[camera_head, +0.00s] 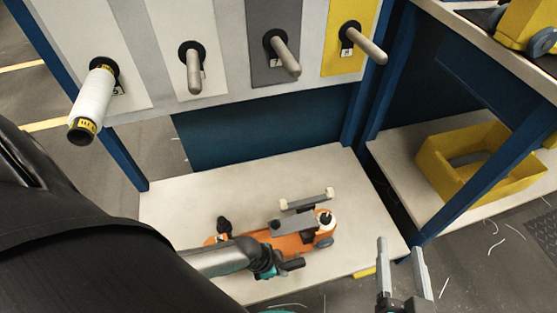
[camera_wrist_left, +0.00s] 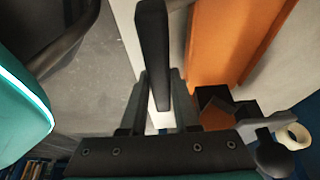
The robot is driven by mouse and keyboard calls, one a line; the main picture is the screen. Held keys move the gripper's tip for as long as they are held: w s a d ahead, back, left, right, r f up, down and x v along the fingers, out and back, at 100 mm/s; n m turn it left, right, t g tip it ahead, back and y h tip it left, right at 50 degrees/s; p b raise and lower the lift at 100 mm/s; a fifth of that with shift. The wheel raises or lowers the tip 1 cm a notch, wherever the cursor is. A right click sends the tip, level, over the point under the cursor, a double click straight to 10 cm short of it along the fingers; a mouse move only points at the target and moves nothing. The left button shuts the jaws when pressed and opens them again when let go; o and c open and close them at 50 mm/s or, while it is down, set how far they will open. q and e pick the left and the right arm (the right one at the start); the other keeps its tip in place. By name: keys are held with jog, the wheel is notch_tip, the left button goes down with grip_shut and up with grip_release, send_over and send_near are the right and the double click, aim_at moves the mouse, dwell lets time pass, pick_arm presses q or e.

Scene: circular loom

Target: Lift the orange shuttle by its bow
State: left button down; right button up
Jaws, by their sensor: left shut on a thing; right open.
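The orange shuttle (camera_head: 291,244) is over the pale lower shelf, with a grey bar across its top and a white knob at its right end. My left gripper (camera_head: 283,266) is at its near side. In the left wrist view the grey fingers (camera_wrist_left: 156,98) are shut on a dark bar (camera_wrist_left: 152,50), which looks like the bow. The shuttle's orange body (camera_wrist_left: 228,40) is to its right there. My arm hides part of the shuttle, and I cannot tell whether it touches the shelf. My right gripper (camera_head: 403,262) is open and empty, right of the shelf.
The pale shelf (camera_head: 170,205) is clear at its left. Pegs stick out of the panel above; the leftmost holds a white spool (camera_head: 92,98). A blue post (camera_head: 375,90) and a yellow bin (camera_head: 440,175) are at the right.

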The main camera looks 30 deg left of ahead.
pick_arm(q)
jog(key=shift+w+r, duration=0.1)
jog(key=shift+r, duration=0.05)
jog(key=shift+r+p, duration=1.6)
jog(key=shift+p, duration=0.1)
notch_tip(320, 180, up, 2)
jog(key=shift+r+p, duration=0.1)
jog(key=shift+p, duration=1)
